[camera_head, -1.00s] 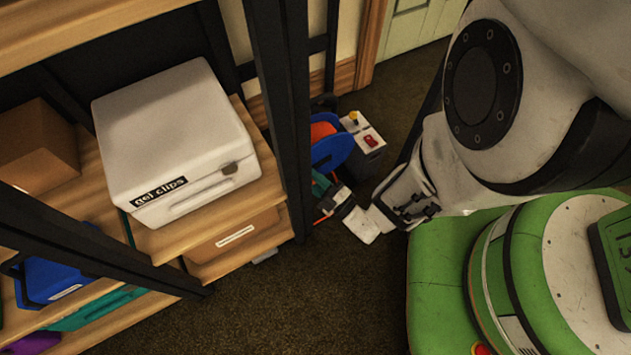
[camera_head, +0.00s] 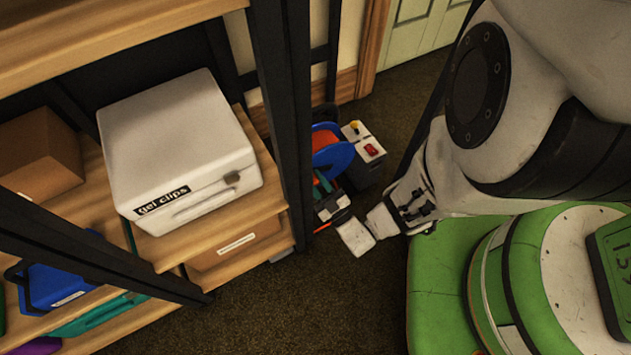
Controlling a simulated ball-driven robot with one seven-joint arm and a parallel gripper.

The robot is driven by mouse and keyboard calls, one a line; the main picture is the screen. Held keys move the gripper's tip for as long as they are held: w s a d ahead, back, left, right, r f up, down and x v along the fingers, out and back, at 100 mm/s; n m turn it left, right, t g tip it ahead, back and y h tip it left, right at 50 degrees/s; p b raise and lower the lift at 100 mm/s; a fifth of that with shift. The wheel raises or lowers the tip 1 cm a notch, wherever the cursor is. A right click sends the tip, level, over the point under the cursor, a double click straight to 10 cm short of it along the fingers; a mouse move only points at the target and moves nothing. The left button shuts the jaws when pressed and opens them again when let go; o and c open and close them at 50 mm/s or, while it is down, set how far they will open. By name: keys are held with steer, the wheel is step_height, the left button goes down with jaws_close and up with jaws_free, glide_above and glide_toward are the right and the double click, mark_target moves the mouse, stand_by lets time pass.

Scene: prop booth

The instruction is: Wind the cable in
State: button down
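A cable reel stands on the floor behind the shelf post. Its blue flange (camera_head: 335,158) and the orange cable (camera_head: 323,138) wound on it show in part; the post hides its left side.
A grey box with a red switch and a yellow knob (camera_head: 362,150) stands right of the reel. A shelf with a black post (camera_head: 287,130) is close on the left, holding a white "gel clips" case (camera_head: 175,140). Dark carpet (camera_head: 320,300) is clear in front.

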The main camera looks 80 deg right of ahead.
steer(key=shift+s+a+f, duration=0.1)
stand_by(0.3)
steer(key=c, duration=0.9)
jaws_free()
